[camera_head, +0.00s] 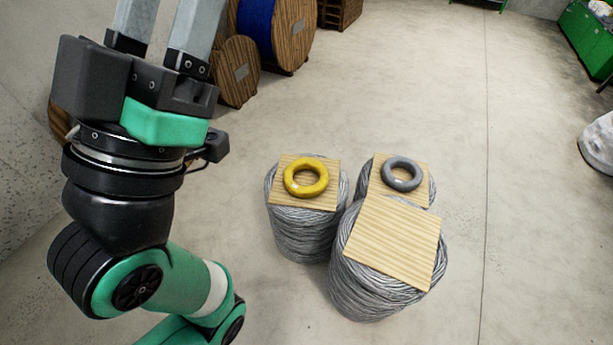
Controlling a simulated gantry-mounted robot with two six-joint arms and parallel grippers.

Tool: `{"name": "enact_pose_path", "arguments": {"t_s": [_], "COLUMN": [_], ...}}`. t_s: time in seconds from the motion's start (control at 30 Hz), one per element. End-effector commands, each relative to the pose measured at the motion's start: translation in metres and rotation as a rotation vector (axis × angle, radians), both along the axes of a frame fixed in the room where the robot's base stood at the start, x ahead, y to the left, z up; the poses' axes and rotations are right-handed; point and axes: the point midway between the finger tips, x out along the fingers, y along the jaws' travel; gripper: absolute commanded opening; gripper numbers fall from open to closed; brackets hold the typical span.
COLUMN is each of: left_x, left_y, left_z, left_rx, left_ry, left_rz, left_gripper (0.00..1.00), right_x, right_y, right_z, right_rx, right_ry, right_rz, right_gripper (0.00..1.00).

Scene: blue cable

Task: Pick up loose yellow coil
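The yellow coil (306,177) is a thick ring lying flat on a square wooden board on top of the left grey cable bundle. My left gripper (162,25) is at the upper left, well apart from the coil, and points up and away from it. Its two grey fingers stand apart with a gap between them, and their tips are cut off by the top edge. I see nothing held in the visible part of the gap. My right gripper is not in view.
A grey coil (402,174) lies on the board of the back right bundle. The front bundle has a bare wooden board (395,240). Wooden cable spools (236,72), one with blue cable (258,24), stand at the top left.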

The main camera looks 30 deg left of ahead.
Motion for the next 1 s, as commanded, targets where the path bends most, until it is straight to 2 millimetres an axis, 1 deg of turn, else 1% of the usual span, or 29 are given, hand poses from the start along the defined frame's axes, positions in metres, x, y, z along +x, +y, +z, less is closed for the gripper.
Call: {"name": "enact_pose_path", "arguments": {"t_s": [0.43, 0.63, 0.9, 1.0], "left_x": [-0.0001, 0.0, -0.0001, -0.0002], "left_y": [0.0, 0.0, 0.0, 0.0001], "left_z": [0.0002, 0.0001, 0.0001, 0.0002], "left_rx": [0.0, 0.0, 0.002, 0.027], "left_ry": [0.0, 0.0, 0.0, -0.003], "left_rz": [0.0, 0.0, 0.002, 0.029], "left_gripper": [0.5, 0.86, 0.86, 0.86], "right_x": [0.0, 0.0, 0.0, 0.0], "right_y": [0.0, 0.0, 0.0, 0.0], "right_z": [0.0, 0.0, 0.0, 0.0], "right_rx": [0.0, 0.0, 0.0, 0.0], "right_ry": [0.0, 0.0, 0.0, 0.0], "right_rz": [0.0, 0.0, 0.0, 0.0], "right_gripper": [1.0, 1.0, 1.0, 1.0]}}
